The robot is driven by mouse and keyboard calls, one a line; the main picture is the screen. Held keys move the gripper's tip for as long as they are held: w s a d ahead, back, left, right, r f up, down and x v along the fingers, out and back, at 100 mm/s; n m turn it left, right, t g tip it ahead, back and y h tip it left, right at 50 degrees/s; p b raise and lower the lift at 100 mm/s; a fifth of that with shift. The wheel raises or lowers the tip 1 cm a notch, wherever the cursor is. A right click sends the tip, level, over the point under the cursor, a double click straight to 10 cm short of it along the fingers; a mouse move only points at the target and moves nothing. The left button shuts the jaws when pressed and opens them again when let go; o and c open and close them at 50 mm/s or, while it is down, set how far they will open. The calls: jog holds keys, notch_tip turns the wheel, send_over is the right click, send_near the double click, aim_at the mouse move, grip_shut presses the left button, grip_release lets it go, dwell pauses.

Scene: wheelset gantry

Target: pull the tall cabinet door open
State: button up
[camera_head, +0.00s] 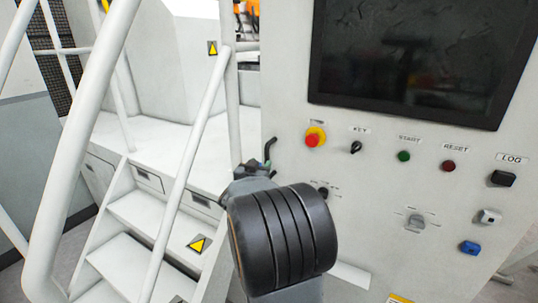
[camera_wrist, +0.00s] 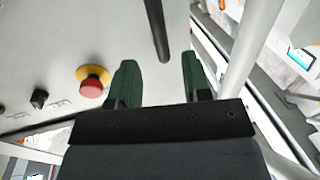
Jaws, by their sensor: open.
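The tall cabinet door (camera_head: 290,120) is a pale grey panel with a dark screen and buttons. It looks closed. A black bar handle (camera_head: 270,146) stands near its left edge. In the wrist view the handle (camera_wrist: 157,28) points down between the lines of my two green fingers. My gripper (camera_wrist: 158,82) is open and empty, with the handle's end just beyond the fingertips; no contact shows. In the head view my gripper (camera_head: 262,167) is just below the handle, and my dark wrist hides most of it.
A red emergency stop (camera_head: 315,137) on a yellow base sits right of the handle. A key switch (camera_head: 356,147) and several buttons follow. White stairs with handrails (camera_head: 196,130) stand close on the left. A dark screen (camera_head: 410,60) fills the upper panel.

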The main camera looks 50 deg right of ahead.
aim_at(266, 157)
jog(key=x, duration=0.9)
jog(key=shift+d+f, duration=0.1)
grip_shut()
dwell(0.4)
